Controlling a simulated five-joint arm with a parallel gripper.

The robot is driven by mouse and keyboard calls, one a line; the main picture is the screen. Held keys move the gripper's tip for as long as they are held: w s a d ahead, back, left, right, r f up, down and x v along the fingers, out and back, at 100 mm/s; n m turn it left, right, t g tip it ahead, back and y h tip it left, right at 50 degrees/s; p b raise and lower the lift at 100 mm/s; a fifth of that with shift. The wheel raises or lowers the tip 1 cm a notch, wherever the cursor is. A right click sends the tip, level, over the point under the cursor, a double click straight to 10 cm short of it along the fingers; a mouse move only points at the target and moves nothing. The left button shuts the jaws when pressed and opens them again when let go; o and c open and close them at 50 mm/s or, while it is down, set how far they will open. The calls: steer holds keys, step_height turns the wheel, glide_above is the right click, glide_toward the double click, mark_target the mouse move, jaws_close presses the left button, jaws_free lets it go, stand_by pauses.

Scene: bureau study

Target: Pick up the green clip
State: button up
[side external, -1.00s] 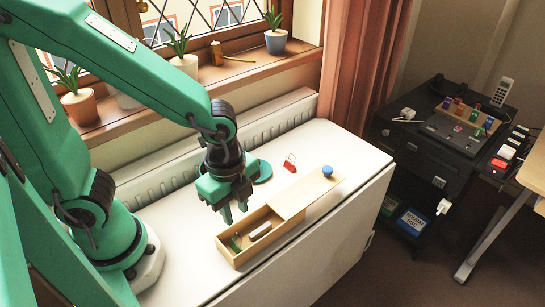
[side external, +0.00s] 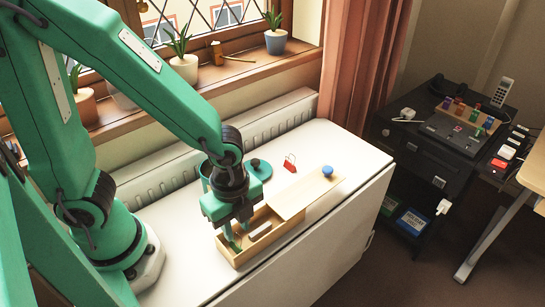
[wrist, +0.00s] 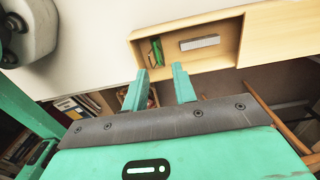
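The green clip (wrist: 157,51) lies in the open left part of a wooden box (wrist: 137,46), near its left end wall, in the wrist view. In the side view the clip is mostly hidden behind my fingers. My gripper (side external: 237,232) is over the left end of the box, pointing down. Its two green fingers are apart with nothing between them, and they also show in the wrist view (wrist: 160,82), where the clip appears beyond the tips. I cannot tell exactly how high the tips are above the clip.
A pale block (wrist: 199,43) lies in the box to the right of the clip. A red clip (side external: 290,164) stands on the white table (side external: 185,250). A dark green disc (side external: 260,168) is behind my gripper.

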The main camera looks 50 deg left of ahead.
mark_target(237, 239)
steer(key=shift+s+f, duration=0.2)
steer(key=shift+f, duration=2.4)
jaws_close()
